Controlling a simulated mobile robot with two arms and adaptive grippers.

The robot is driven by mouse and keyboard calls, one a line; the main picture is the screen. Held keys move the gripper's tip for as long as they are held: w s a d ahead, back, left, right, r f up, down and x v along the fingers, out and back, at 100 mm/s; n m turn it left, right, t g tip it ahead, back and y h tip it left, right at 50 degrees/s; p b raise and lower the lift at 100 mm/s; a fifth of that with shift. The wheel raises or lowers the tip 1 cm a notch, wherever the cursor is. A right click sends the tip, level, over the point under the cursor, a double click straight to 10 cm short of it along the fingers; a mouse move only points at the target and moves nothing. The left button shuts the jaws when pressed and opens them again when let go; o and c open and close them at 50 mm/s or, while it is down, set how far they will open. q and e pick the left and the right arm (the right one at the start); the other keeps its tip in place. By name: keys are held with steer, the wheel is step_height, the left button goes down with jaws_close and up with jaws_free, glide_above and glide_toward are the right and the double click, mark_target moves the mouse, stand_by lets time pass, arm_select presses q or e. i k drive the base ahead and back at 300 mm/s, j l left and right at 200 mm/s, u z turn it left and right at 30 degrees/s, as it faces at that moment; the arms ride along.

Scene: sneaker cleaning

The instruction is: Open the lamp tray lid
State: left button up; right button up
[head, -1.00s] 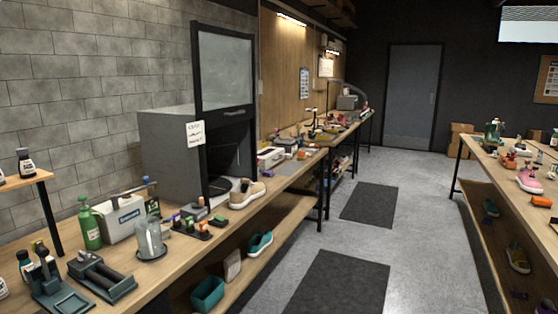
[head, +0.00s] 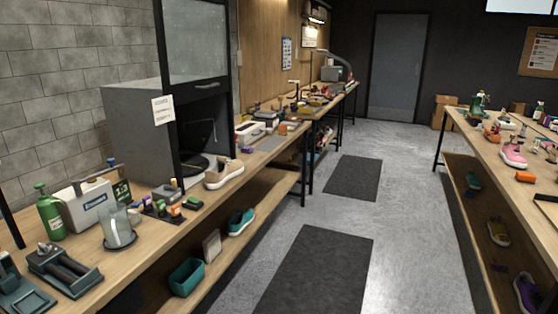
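Neither of my grippers is in view. I cannot make out a lamp tray or its lid with certainty. A dark tray-like piece (head: 65,272) with a roller-shaped part on it lies on the left bench at the lower left, and another dark piece (head: 20,293) is cut by the picture edge beside it. A grey cabinet (head: 135,135) on the left bench has its glass front panel (head: 195,45) raised, showing a dark inside. A beige sneaker (head: 224,174) stands just in front of the cabinet.
The left bench (head: 165,232) also holds a green bottle (head: 49,215), a white box (head: 88,207) and a glass jar (head: 117,226). A right bench (head: 470,127) carries a pink shoe (head: 513,155). The aisle between, with dark mats (head: 313,270), is clear up to a grey door (head: 398,68).

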mark_target(246, 131)
steer(key=i+l+z, duration=0.2)
steer(key=i, duration=0.85)
steer(key=i+l+z, duration=0.1)
steer(key=i+z, duration=0.15)
steer(key=i, duration=0.8)
